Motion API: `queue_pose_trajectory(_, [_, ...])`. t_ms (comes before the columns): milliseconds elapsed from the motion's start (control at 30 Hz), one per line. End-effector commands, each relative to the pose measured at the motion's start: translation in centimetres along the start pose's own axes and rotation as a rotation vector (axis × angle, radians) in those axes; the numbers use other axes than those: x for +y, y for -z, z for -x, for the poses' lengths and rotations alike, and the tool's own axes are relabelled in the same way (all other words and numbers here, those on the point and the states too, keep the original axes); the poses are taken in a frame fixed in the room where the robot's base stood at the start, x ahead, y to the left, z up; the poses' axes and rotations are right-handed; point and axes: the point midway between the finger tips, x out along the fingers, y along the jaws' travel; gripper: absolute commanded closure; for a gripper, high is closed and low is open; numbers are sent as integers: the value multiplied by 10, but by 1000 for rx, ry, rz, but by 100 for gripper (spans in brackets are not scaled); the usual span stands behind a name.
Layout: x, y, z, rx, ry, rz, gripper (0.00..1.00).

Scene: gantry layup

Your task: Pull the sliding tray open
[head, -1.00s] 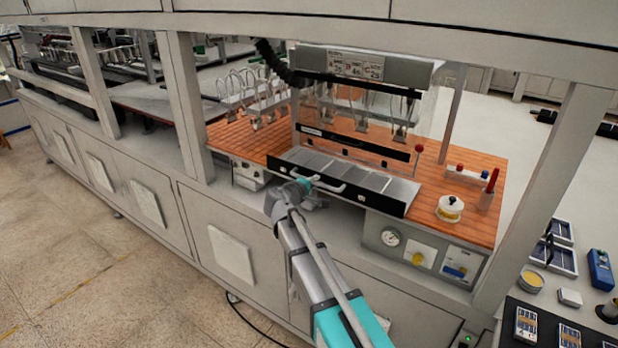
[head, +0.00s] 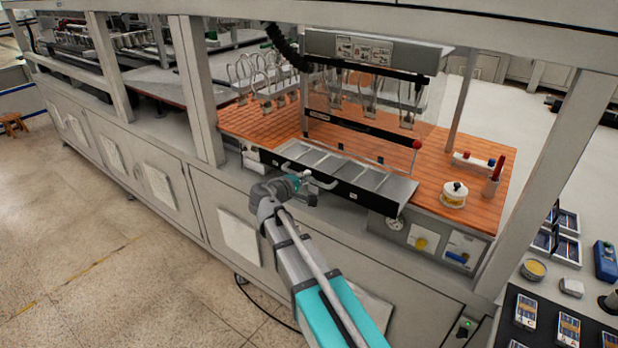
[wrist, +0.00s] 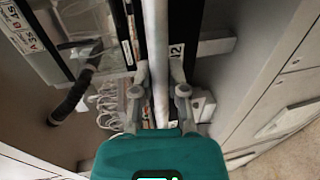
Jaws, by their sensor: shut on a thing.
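The sliding tray (head: 362,178) is a pale, compartmented tray with a black front panel. It sits partly out over the front edge of the orange-slatted bench. Its pale bar handle (head: 325,184) is on the black front. My gripper (head: 306,187) is at the handle's left part and shut on it. In the wrist view the handle (wrist: 160,35) runs upright between the two grey fingers of my gripper (wrist: 160,76). The tray's back end is partly hidden by the rig above it.
Frame posts stand left (head: 200,95) and right (head: 545,185) of the bench. A gauge (head: 394,225) sits below the tray's right end. A white round pot (head: 453,195) and a red-handled tool (head: 495,175) stand on the bench's right. Open floor (head: 110,260) lies at the front left.

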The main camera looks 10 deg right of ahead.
Motion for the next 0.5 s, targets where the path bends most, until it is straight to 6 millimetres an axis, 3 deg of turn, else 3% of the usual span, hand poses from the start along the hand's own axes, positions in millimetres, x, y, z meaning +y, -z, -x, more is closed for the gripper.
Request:
queue_pose_trajectory(133, [-4, -2, 3, -1, 10, -5, 100])
queue_pose_trajectory(167, [-4, -3, 3, -1, 10, -5, 80])
queue_pose_trajectory(333, [-3, -3, 1, -2, 9, -5, 48])
queue_pose_trajectory(500, [-2, -2, 0, -2, 7, -4, 46])
